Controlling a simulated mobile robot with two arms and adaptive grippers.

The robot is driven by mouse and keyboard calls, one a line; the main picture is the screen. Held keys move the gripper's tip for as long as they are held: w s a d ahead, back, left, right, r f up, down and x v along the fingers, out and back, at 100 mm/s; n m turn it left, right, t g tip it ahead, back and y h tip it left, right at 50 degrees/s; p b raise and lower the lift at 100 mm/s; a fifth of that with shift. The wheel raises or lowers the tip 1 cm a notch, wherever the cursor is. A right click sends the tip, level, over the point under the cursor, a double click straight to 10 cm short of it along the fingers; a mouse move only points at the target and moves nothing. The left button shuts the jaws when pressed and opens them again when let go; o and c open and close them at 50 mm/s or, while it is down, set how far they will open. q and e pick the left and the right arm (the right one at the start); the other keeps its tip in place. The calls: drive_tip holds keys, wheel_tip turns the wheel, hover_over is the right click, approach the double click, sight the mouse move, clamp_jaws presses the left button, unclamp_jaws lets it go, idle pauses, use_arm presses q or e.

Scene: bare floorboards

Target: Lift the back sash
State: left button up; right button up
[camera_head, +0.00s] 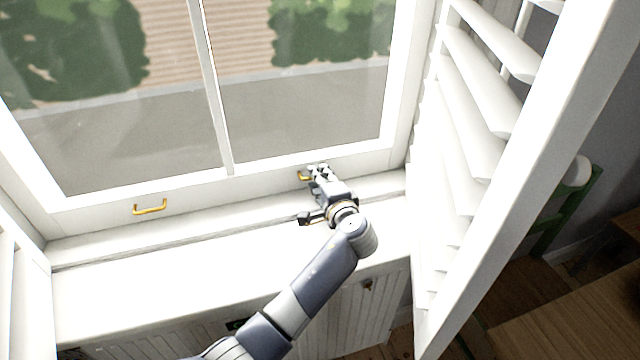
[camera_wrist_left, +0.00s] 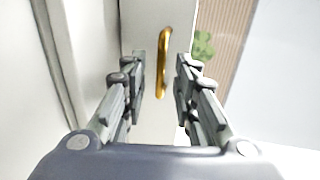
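The white window sash (camera_head: 235,178) stands in front of me with its bottom rail low, just above the sill. Two brass handles sit on this rail: a left one (camera_head: 150,208) and a right one (camera_head: 303,176). My left gripper (camera_head: 317,172) is at the right handle and partly covers it in the head view. In the left wrist view, the right handle (camera_wrist_left: 162,62) lies between the two spread fingers of my left gripper (camera_wrist_left: 160,78), with gaps on both sides. My right gripper is not in view.
A white louvered shutter (camera_head: 480,120) stands open close to the right of my arm. Another shutter (camera_head: 20,290) edges the left. The white sill (camera_head: 200,275) in front of the sash is bare. A green chair (camera_head: 560,215) stands beyond the right shutter.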

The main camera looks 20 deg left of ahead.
use_arm(q)
drive_tip(key=shift+w+a, duration=0.1)
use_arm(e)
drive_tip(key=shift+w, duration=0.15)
use_arm(q)
drive_tip(key=c, duration=0.4)
clamp_jaws()
wheel_tip(320, 180, up, 15)
drive_tip(key=p, duration=1)
drive_tip(key=shift+f, duration=0.2)
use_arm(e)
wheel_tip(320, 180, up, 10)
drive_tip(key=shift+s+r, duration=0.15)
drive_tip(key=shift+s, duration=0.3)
use_arm(q)
drive_tip(key=shift+f, duration=0.1)
